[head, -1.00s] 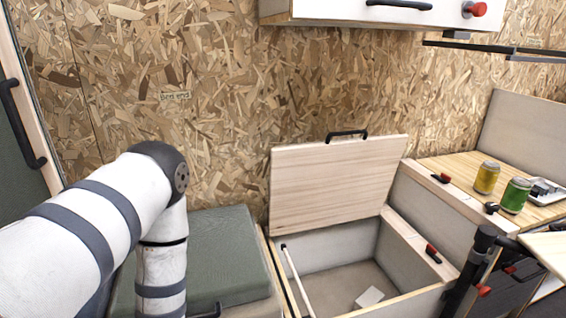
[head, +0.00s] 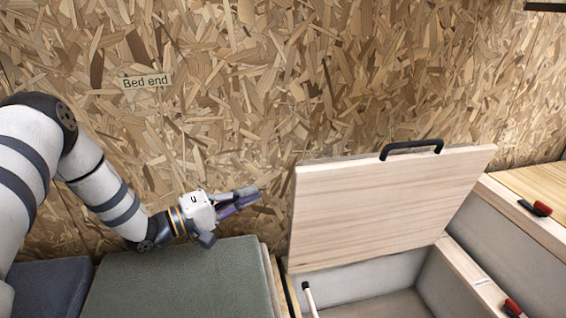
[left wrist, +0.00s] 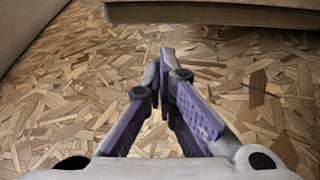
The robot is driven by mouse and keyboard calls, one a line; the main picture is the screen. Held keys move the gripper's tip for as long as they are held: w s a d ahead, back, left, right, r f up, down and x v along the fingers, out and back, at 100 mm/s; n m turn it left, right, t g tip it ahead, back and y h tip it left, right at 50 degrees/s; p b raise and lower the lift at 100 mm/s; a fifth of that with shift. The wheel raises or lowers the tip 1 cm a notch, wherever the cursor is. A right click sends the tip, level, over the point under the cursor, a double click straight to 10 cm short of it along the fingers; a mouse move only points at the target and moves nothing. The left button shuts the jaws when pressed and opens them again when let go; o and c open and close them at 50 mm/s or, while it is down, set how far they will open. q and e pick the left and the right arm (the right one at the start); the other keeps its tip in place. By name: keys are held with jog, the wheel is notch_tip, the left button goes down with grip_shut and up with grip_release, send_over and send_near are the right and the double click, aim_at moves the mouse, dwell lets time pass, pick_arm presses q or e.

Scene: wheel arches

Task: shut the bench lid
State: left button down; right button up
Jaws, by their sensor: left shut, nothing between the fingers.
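The bench lid (head: 385,210) is a pale wooden panel standing raised, leaning near the chipboard wall, with a black handle (head: 411,149) on its top edge. Below it the bench box (head: 375,305) is open, with a thin white stay rod (head: 309,298) at its left side. My left gripper (head: 258,193) is just left of the lid, above the green cushion, apart from the lid and empty. Its purple-padded fingers (left wrist: 163,62) meet at the tips in the left wrist view. My right gripper is not in view.
A green cushion (head: 175,285) lies left of the box, with a darker cushion (head: 50,288) further left. The chipboard wall (head: 230,80) is close behind my gripper. A wooden-topped unit (head: 530,185) with red-and-black latches (head: 535,208) stands at the right.

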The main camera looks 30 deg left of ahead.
pick_arm(q)
jog(key=b+x, duration=0.1)
jog(key=x, duration=0.9)
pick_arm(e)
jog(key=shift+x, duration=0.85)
pick_arm(q)
jog(key=shift+s+r, duration=0.1)
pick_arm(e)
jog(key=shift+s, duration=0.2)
